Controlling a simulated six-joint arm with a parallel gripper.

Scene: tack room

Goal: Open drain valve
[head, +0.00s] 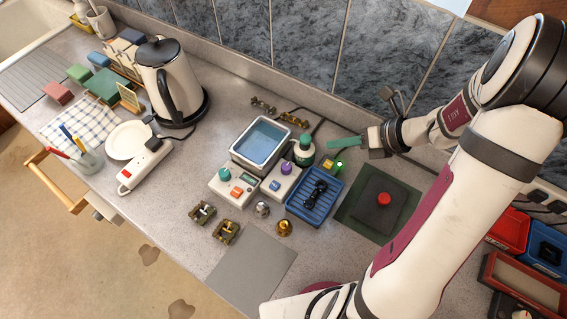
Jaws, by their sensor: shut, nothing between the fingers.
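My gripper (331,144) is at the right of centre in the head view, with its slim teal fingers shut and pointing left. Nothing is held in them. They are near a dark green, round-topped fitting (304,151) beside a grey water basin (262,139) holding blue water. I cannot tell whether they touch it. Below the basin are a box with a teal knob and orange button (233,186) and a box with a purple knob (282,182). Small brass, valve-like fittings (227,232) lie in front, and more (293,118) lie behind. I cannot tell which part is the drain valve.
A blue ribbed tray (314,201) holds a black part. A dark plate with a red button (384,199) lies on a green mat (351,208). A kettle (168,77), power strip (146,165) and white plate (128,140) stand left. A grey mat (251,267) in front is bare.

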